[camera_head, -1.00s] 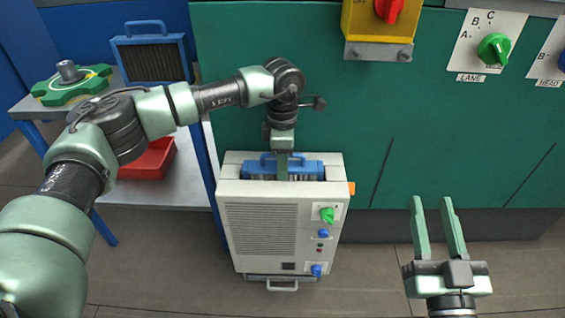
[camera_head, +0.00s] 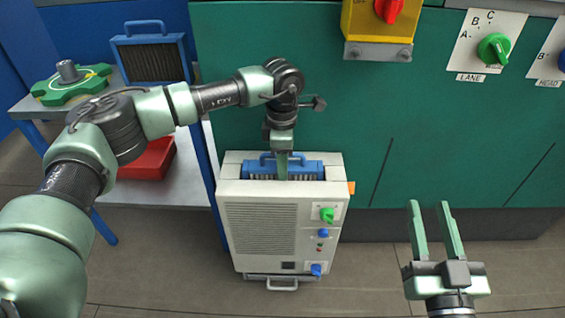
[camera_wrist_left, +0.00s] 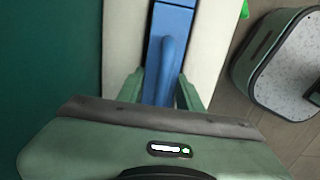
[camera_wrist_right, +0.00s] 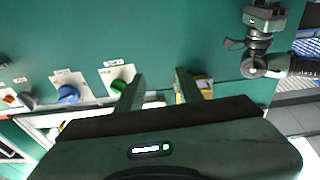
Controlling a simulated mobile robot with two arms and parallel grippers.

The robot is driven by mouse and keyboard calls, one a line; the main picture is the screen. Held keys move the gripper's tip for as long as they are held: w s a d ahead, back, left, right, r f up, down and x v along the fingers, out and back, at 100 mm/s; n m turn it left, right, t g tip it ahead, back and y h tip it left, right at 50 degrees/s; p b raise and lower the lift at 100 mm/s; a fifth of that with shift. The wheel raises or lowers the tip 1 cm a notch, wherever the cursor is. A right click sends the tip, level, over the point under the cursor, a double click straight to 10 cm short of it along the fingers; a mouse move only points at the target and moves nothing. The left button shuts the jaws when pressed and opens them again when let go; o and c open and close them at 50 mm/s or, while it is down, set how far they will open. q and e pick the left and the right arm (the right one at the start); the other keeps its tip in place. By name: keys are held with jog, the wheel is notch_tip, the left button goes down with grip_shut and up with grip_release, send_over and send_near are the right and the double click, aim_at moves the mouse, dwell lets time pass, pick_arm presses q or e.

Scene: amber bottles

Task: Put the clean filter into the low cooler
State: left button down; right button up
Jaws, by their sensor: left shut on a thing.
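The clean filter (camera_head: 308,168) has a blue frame, a blue handle and pale pleats. It sits in the top slot of the low cooler (camera_head: 258,228), a white box with a vent grille, with its upper part showing above the slot. My left gripper (camera_head: 283,172) points down at the filter and is shut on it. In the left wrist view its fingers lie on either side of the blue handle (camera_wrist_left: 168,62). How deep the filter reaches inside is hidden. My right gripper (camera_head: 428,206) is open and empty, out to the right of the cooler.
A second blue-framed filter with dark pleats (camera_head: 152,62) stands on the side table at left, beside a green handwheel (camera_head: 70,86). A red bin (camera_head: 148,160) is on the lower shelf. A green cabinet wall (camera_head: 420,130) with knobs stands behind the cooler.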

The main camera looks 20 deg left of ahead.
pick_arm(q)
jog(key=shift+s+d+f, duration=0.15)
jog(key=shift+s+f, duration=0.25)
jog(key=shift+f, duration=0.4)
pick_arm(e)
jog(key=shift+s+r+t, duration=0.15)
jog(key=shift+r+t, duration=0.15)
jog(key=shift+r, duration=0.05)
pick_arm(q)
jog(key=c, duration=1.1)
grip_release()
jog(key=shift+o, duration=1.2)
pick_arm(e)
jog(key=shift+a, duration=0.1)
pick_arm(q)
jog(key=shift+w+r+p, duration=0.15)
jog(key=shift+r+p, duration=0.5)
jog(key=shift+r, duration=0.1)
notch_tip(320, 180, up, 7)
jog(key=p, duration=0.4)
jog(key=shift+w+r+p, duration=0.1)
jog(key=shift+w+p, duration=0.05)
jog(key=shift+p, duration=0.15)
jog(key=shift+w+a+r, duration=0.1)
jog(key=shift+a+r, duration=0.1)
jog(key=shift+r, duration=0.3)
jog(key=shift+f, duration=0.1)
pick_arm(e)
notch_tip(320, 180, up, 6)
jog(key=a, duration=0.1)
